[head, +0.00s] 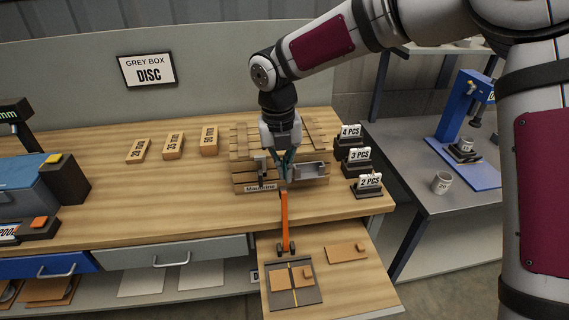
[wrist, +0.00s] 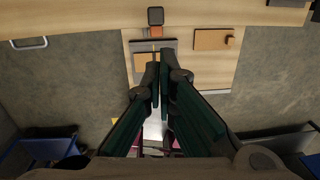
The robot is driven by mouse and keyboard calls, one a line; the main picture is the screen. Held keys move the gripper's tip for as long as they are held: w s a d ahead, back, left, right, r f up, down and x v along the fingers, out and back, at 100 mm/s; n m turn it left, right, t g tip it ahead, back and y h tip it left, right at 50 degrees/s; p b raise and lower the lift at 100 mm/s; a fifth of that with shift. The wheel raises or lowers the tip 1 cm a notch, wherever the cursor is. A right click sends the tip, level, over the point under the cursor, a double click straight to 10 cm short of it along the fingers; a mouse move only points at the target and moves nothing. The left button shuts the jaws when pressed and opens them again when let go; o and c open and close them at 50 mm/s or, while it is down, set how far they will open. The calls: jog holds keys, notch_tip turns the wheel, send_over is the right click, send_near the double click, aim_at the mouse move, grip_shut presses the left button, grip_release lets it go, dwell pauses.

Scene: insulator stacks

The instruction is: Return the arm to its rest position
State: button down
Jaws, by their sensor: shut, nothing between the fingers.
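My gripper (head: 287,160) hangs from my arm in the head view, in front of a wooden slatted crate (head: 318,187) on the workbench. In the wrist view my gripper (wrist: 160,52) has its dark green fingers together with nothing between them. Below it in the head view, an orange upright bar (head: 285,222) stands at the back of a dark plate (head: 309,296) on a pull-out board. Whether the gripper touches the crate cannot be told.
Sign holders reading 4, 3 and 2 PCS (head: 369,184) stand right of the crate. Several wooden blocks (head: 173,147) lie to the left. A wooden plate (head: 342,254) lies on the board.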

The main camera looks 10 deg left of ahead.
jog(key=s+d+r+m+t+h, duration=0.1)
jog(key=s+d+r+m, duration=0.4)
jog(key=d+r+m, duration=0.4)
jog(key=s+d+r+m+t, duration=0.1)
jog(key=s+d+r+m, duration=0.4)
jog(key=d+m, duration=0.4)
jog(key=s+d+m+t+y, duration=0.1)
jog(key=s+d+m, duration=0.2)
jog(key=s+m, duration=0.4)
jog(key=s+d+r+m+t, duration=0.1)
jog(key=s+d+m, duration=0.3)
jog(key=s+m, duration=0.4)
jog(key=m, duration=0.5)
jog(key=shift+s+m+t+y, duration=0.2)
jog(key=shift+m+t+y, duration=0.1)
jog(key=shift+m+y, duration=0.1)
